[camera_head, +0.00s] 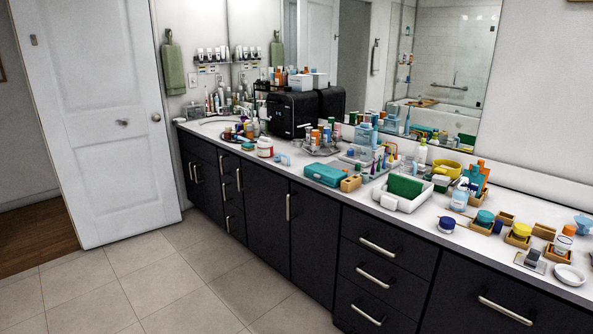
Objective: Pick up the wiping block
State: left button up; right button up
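I cannot tell for sure which item is the wiping block. A large green block (405,186) rests in a white tray (412,206) near the front edge of the counter. A small dark grey block (533,256) sits on a light plate farther right. A small green-and-white item (440,183) lies behind the tray. Neither of my grippers is in view, and nothing shown is being held.
The white counter (425,220) is crowded with bottles, jars and small wooden trays. A black box-shaped appliance (292,114) stands farther back against the mirror (440,70). Dark drawers (375,262) with bar handles front the counter. The tiled floor (190,285) before it is clear.

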aim_at(246, 146)
jog(key=i+u, duration=0.15)
jog(key=i, duration=0.3)
jog(key=i+l+u, duration=0.15)
jog(key=i, duration=0.3)
jog(key=i+l+u, duration=0.1)
jog(key=i, duration=0.35)
jog(key=i+l+u, duration=0.15)
jog(key=i, duration=0.3)
jog(key=l, duration=0.1)
